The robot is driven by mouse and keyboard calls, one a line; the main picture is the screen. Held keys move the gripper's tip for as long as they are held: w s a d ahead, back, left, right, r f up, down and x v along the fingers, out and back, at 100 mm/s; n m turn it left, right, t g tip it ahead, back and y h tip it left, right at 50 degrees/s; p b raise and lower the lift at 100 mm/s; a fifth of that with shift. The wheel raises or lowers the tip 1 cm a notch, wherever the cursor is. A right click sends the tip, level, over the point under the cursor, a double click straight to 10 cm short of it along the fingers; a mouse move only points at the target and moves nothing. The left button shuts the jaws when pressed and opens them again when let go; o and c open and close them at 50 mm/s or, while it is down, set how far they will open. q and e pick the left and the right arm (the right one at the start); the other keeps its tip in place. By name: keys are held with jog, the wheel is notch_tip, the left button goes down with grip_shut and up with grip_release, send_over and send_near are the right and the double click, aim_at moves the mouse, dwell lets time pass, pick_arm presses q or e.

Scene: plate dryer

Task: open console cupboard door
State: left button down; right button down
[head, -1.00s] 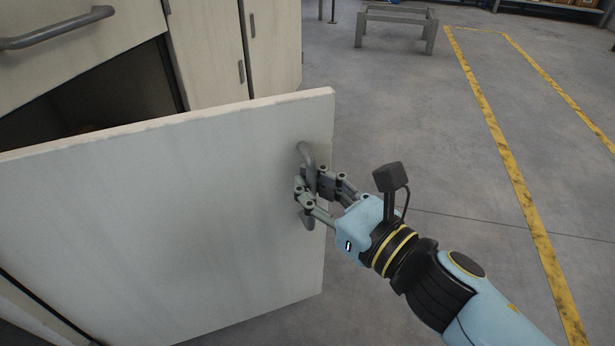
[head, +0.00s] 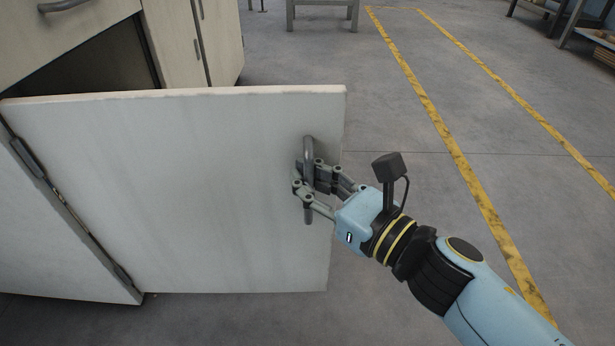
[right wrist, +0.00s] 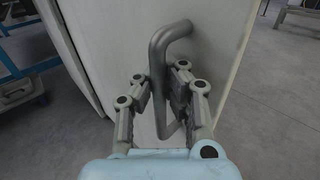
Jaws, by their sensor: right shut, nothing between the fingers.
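The cupboard door (head: 190,200) is a pale panel swung well out from its cupboard, its hinge edge at the left. Its grey bar handle (head: 308,149) is upright near the door's free edge. My right gripper (head: 306,185) is at the handle and is shut, with nothing held between its fingers. In the right wrist view the handle (right wrist: 158,70) rises between the fingers (right wrist: 156,105), close to them; exact contact is hard to tell. The dark cupboard inside (head: 100,68) shows above the door's top edge. My left gripper is out of view.
A drawer front (head: 60,35) with a bar handle is above the opening. More pale cupboard fronts (head: 180,45) stand behind. The concrete floor (head: 400,140) right of the door is open, with yellow lines. A metal frame (head: 322,12) stands far back.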

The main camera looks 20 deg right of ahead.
jog(key=shift+s+d, duration=0.1)
jog(key=c, duration=2)
grip_release()
jog(key=o, duration=0.5)
jog(key=shift+s+d, duration=0.1)
jog(key=shift+d, duration=0.15)
jog(key=shift+c, duration=0.2)
jog(key=shift+o, duration=1)
jog(key=shift+a, duration=0.1)
jog(key=v, duration=1.2)
